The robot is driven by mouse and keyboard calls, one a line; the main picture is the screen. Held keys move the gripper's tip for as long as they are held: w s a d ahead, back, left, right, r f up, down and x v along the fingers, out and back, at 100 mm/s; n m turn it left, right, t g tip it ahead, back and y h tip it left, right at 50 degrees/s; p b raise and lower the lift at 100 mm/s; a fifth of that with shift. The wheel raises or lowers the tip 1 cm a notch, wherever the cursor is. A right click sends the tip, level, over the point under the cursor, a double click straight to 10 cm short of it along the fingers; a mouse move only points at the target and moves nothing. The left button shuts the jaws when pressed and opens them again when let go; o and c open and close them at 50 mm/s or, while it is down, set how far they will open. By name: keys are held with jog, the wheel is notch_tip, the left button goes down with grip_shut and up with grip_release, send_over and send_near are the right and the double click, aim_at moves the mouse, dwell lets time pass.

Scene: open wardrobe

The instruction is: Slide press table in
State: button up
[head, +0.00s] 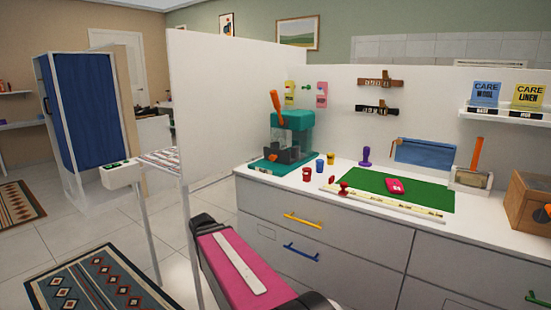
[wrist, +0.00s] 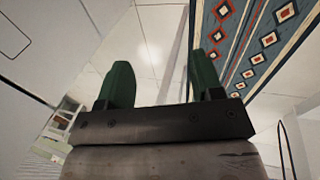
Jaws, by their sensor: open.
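A teal press (head: 292,122) with a raised orange lever (head: 276,101) stands at the left end of the white counter. A flat teal plate (head: 268,166) lies at its foot and sticks out at the front left; I cannot tell whether this is the sliding press table. A dark grey block (head: 283,155) sits low in the press front. My gripper (wrist: 160,65) shows in the wrist view with its two green fingers apart, nothing between them, and tiled floor beyond. The gripper is not visible in the head view, so its distance from the press cannot be told.
Small red (head: 307,174) and blue (head: 320,165) cups stand right of the press. A green mat (head: 385,188) with a pink item lies farther right. A white partition (head: 215,105) rises left of the counter. Drawers (head: 290,225) fill the counter front. A patterned rug (head: 100,280) lies on the floor.

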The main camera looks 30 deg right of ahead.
jog(key=w+d+r+n+t+h, duration=0.1)
jog(key=w+d+r+n+h, duration=0.2)
jog(key=w+d+r+n, duration=0.35)
jog(key=n+t+h, duration=0.2)
jog(key=n+h, duration=0.5)
jog(key=n, duration=0.4)
send_near(271, 157)
jog(key=shift+d+f, duration=0.1)
jog(key=shift+f, duration=0.05)
jog(key=shift+d, duration=0.25)
jog(key=shift+t, duration=0.3)
jog(key=x, duration=1)
jog(key=shift+d+f, duration=0.1)
jog(key=shift+f, duration=0.05)
